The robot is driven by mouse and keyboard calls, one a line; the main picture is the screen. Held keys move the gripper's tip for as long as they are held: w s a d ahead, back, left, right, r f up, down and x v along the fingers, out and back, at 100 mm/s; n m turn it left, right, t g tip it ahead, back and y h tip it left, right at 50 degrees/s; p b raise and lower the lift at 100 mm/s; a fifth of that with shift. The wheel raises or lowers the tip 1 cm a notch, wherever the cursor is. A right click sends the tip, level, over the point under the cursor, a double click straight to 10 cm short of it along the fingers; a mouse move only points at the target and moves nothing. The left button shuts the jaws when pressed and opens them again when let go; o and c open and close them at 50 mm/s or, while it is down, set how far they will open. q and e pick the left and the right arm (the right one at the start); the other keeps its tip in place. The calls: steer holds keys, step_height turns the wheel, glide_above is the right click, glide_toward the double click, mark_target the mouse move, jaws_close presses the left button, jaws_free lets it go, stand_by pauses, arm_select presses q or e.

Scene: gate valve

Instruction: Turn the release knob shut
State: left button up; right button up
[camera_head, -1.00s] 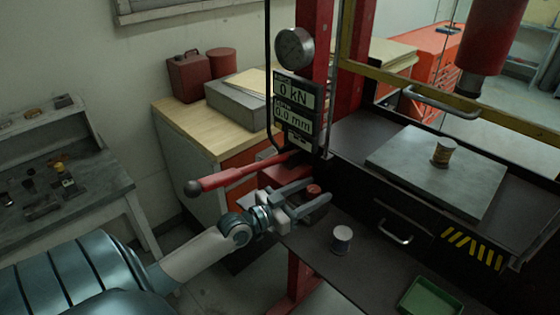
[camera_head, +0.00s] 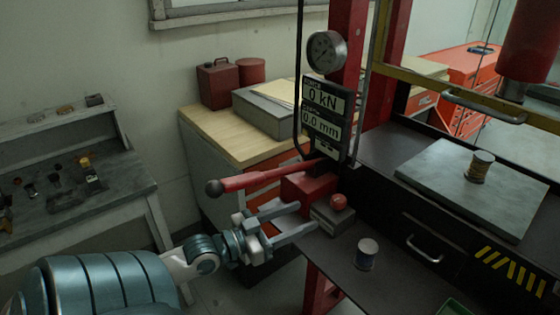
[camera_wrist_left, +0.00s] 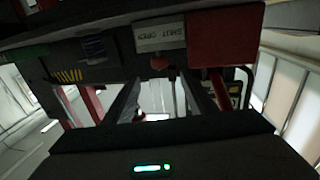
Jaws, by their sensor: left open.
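The release knob (camera_head: 338,202) is a small round red knob on a grey block beside the red pump body. In the left wrist view the knob (camera_wrist_left: 159,62) shows below a pale plate (camera_wrist_left: 160,37) lettered SHUT and OPEN. My left gripper (camera_head: 308,216) is open and empty, its fingers pointing at the grey block, short of the knob and lower left of it. In the left wrist view the fingers (camera_wrist_left: 158,88) are spread, with the knob beyond them and roughly between their lines. The knob's turn position cannot be told. My right gripper is not in view.
A red lever (camera_head: 265,178) with a dark ball end reaches left above my left gripper. A grey metal cylinder (camera_head: 366,254) stands on the dark bench right of it. The gauge (camera_head: 326,51) and displays reading 0 kN and 0.0 mm stand behind.

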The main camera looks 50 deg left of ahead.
arm_select(q)
steer(key=shift+b+v, duration=0.65)
steer(key=shift+v, duration=1.55)
